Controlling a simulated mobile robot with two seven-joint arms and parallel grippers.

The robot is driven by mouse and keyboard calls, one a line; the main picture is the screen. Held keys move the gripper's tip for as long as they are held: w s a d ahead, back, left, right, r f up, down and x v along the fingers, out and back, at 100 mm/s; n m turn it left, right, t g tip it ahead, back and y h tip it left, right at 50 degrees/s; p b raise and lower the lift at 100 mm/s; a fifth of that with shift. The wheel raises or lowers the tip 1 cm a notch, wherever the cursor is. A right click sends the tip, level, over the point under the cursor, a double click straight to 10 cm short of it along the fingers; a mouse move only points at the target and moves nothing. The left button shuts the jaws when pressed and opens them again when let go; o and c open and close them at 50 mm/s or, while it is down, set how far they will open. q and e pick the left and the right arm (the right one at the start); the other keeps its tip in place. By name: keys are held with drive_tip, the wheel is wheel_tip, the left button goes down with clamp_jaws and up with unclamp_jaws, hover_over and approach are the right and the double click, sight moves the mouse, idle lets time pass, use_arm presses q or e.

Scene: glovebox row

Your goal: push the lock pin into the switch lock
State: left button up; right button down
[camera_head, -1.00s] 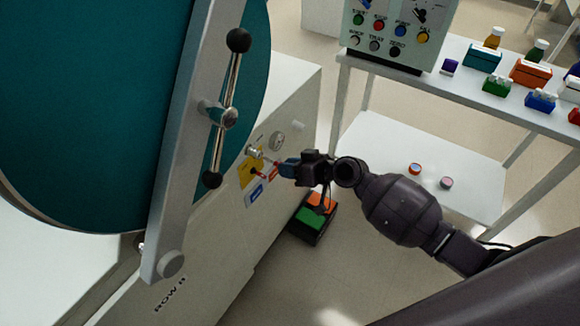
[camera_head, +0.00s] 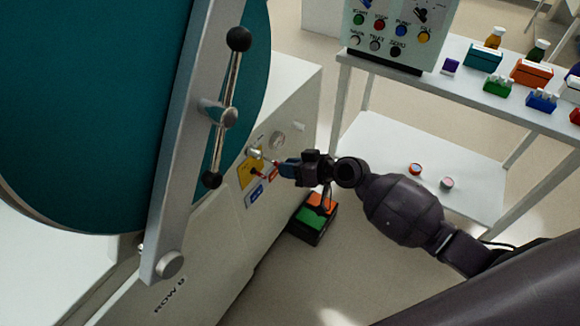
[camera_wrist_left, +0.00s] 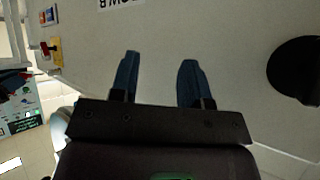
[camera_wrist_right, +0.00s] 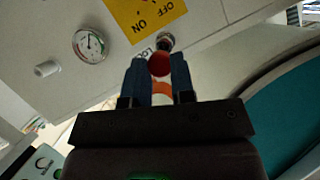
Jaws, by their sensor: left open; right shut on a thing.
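The switch plate (camera_head: 250,168) is yellow, on the sloping white front panel, with a red lever on it. The silver switch lock (camera_head: 255,153) is at its top edge; it also shows in the right wrist view (camera_wrist_right: 165,42). My right gripper (camera_head: 279,166) is shut on the lock pin, whose red round part (camera_wrist_right: 159,65) shows between the fingertips, right in front of the lock. The fingers hide part of the pin, and I cannot tell how deep its tip sits. My left gripper (camera_wrist_left: 158,75) is open and empty, facing the panel.
A big teal door (camera_head: 90,90) with a bar handle (camera_head: 229,116) stands left of the switch. A round gauge (camera_wrist_right: 90,45) is near the plate. A box with green and orange pads (camera_head: 315,217) is on the floor. A white shelf table (camera_head: 420,165) stands to the right.

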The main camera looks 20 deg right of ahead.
use_arm(q)
drive_tip(key=shift+s+f, duration=0.2)
drive_tip(key=shift+f, duration=0.3)
idle(0.6)
drive_tip(key=shift+s+f+b, duration=0.2)
drive_tip(key=shift+f+b, duration=0.35)
drive_tip(key=shift+b, duration=0.1)
use_arm(e)
drive_tip(key=shift+w+a, duration=0.75)
drive_tip(key=shift+w, duration=0.2)
drive_tip(key=shift+w+a, duration=0.7)
drive_tip(key=shift+w, duration=0.2)
drive_tip(key=c, duration=0.9)
unclamp_jaws()
drive_tip(key=v, duration=0.3)
drive_tip(key=shift+s+d+r, duration=0.15)
drive_tip(key=shift+s+d, duration=0.05)
drive_tip(key=shift+d, duration=0.05)
use_arm(q)
drive_tip(key=shift+w+r+p, duration=0.3)
drive_tip(key=shift+w+r, duration=0.05)
drive_tip(key=shift+r, duration=0.45)
use_arm(e)
drive_tip(key=shift+v, duration=3.55)
